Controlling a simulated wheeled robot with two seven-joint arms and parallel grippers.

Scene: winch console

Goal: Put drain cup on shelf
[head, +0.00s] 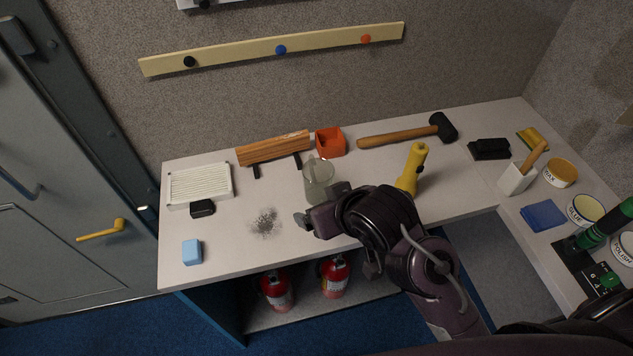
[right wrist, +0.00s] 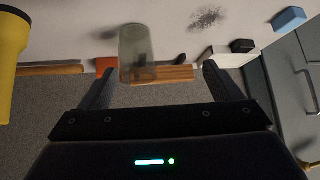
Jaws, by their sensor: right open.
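The drain cup appears to be the translucent grey-green cup (head: 318,174), which stands upright on the light bench top (head: 340,221). It also shows in the right wrist view (right wrist: 137,48), ahead of the fingers and left of the middle of the gap. My right gripper (head: 318,205) is open and empty, just in front of the cup on its near side. I cannot tell whether a finger touches it. A lower shelf (head: 310,314) lies under the bench, partly hidden by the bench top and my arm. My left gripper is not in view.
A wooden piece (head: 273,148) and an orange box (head: 330,142) are behind the cup. A yellow flashlight (head: 412,170) stands to its right, and a mallet (head: 395,137) lies behind. Dark filings (head: 265,223) lie left. Two red fire extinguishers (head: 276,290) (head: 335,277) occupy the lower shelf.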

